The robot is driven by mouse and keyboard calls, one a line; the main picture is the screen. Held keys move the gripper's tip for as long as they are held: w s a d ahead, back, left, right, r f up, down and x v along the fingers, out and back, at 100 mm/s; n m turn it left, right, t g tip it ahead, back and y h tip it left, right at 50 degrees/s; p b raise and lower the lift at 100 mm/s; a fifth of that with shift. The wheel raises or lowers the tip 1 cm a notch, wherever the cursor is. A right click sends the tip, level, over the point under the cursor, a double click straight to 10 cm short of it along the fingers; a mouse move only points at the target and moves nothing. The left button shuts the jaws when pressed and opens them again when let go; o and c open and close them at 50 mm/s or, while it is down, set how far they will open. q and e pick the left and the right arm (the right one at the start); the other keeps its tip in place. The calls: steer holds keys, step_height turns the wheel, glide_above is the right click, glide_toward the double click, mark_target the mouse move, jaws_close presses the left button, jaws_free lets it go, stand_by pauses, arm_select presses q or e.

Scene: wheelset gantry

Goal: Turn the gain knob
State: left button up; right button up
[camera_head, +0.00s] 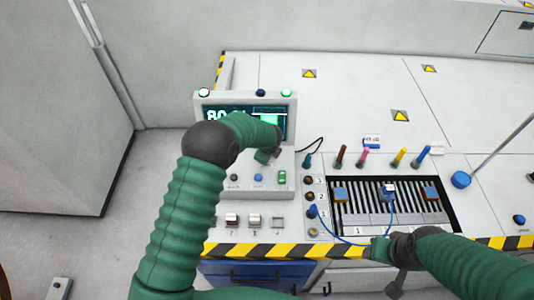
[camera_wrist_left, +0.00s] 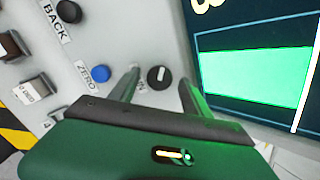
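The gain knob (camera_wrist_left: 158,77) is a small round black knob with a white pointer line, on the pale panel in the left wrist view. Its label is mostly covered by a finger. My left gripper (camera_wrist_left: 160,82) is open, with one finger on each side of the knob and visible gaps between. In the head view my left gripper (camera_head: 267,156) is in front of the console and hides the knob. The screen (camera_head: 225,115) shows "80" and a green block, partly covered by my arm. My right gripper (camera_head: 381,249) is low by the striped front edge; its fingers are unclear.
A blue ZERO button (camera_wrist_left: 100,74) and a black BACK button (camera_wrist_left: 69,11) lie left of the knob. A blue cable (camera_head: 340,238) loops near my right gripper. Coloured probes (camera_head: 362,156) stand behind a striped tray (camera_head: 450,212).

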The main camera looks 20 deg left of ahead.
arm_select(q)
steer(key=b+v, duration=0.1)
steer(key=v, duration=1.5)
steer(key=shift+s+r, duration=0.2)
steer(key=shift+r, duration=0.1)
steer(key=s+a+f+n+g+h, duration=0.1)
steer(key=s+f+n, duration=0.1)
steer(key=s+n, duration=0.8)
steer(key=s+a+f+n+g, duration=0.1)
steer(key=s+a+n, duration=0.1)
steer(key=s+n, duration=0.8)
steer(key=s, duration=0.5)
steer(key=shift+f+n+h, duration=0.4)
steer(key=shift+s+a+r, duration=0.1)
steer(key=shift+s, duration=0.05)
